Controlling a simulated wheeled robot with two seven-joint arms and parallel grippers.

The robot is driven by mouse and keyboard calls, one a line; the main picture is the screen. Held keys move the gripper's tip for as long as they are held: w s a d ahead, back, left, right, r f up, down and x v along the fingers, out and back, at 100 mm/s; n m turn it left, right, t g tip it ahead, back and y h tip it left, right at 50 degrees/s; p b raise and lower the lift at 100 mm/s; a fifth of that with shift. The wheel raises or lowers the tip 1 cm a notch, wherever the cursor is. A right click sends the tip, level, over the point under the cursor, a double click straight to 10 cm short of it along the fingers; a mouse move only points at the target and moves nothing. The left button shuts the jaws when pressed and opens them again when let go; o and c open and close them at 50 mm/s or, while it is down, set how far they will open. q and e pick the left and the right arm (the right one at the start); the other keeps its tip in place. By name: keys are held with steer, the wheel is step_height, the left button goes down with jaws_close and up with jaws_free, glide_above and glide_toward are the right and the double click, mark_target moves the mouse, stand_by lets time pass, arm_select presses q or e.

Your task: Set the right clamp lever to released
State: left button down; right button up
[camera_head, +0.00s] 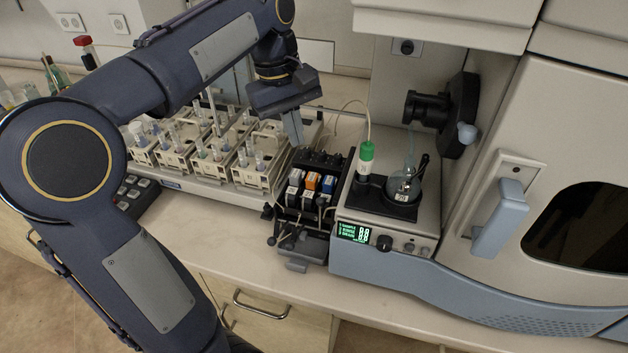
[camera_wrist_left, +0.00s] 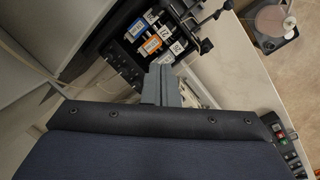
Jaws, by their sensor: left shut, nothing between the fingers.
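The black pump block (camera_head: 296,213) stands on the counter beside the instrument. Three small clamps sit side by side on it: a white one (camera_head: 296,178), an orange one (camera_head: 312,181) and a right one with blue (camera_head: 328,184). How each clamp lever is set is too small to tell. In the left wrist view the labelled clamps, one of them orange (camera_wrist_left: 139,29), lie just beyond my fingertips. My left gripper (camera_head: 297,142) is shut and empty, above and behind the pump block, apart from the clamps. It also shows in the left wrist view (camera_wrist_left: 162,70). My right gripper is not in view.
Sample racks (camera_head: 256,172) with several vials stand left of the pump. The instrument's front housing (camera_head: 400,278) and a green-capped bottle (camera_head: 366,158) are close on the right. The counter (camera_head: 215,220) in front of the racks is clear.

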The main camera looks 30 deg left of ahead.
arm_select(q)
glide_toward(322, 212)
steer(key=w+a+f, duration=0.1)
steer(key=w+a, duration=0.1)
steer(key=w+a+f, duration=0.1)
steer(key=a+f, duration=0.1)
steer(key=shift+w+a+f, duration=0.25)
steer(key=shift+w+f, duration=0.1)
steer(key=shift+w, duration=0.05)
steer(key=s+d, duration=0.1)
steer(key=d, duration=0.2)
steer(key=shift+s+f, duration=0.15)
steer(key=shift+s, duration=0.2)
steer(key=shift+s+d+f, duration=0.15)
steer(key=shift+d, duration=0.05)
